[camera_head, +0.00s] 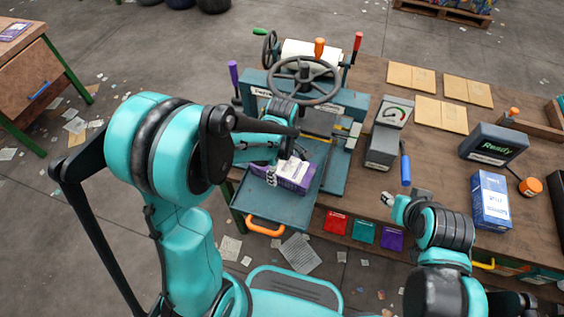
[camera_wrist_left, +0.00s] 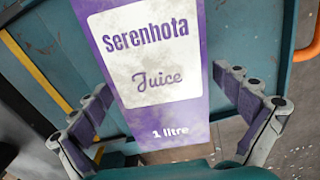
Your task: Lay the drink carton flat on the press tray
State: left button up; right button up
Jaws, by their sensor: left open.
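A purple and white drink carton (camera_head: 297,177), labelled juice, lies flat on the teal press tray (camera_head: 262,207), label up. In the left wrist view the carton (camera_wrist_left: 152,88) lies between the spread fingers of my left gripper (camera_wrist_left: 160,90), with gaps on both sides. In the head view my left gripper (camera_head: 285,166) is just above the carton and hides part of it. The tray also shows in the wrist view (camera_wrist_left: 250,40). My right gripper (camera_head: 389,199) is small near the table's front edge; its fingers are too unclear to read.
The press with a handwheel (camera_head: 304,80) stands behind the tray. A blue carton (camera_head: 490,200) stands upright at right, below a "Ready" display (camera_head: 493,143). Red, green and purple pads line the front edge.

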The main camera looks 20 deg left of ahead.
pick_arm(q)
notch_tip(320, 180, up, 12)
dwell(0.4)
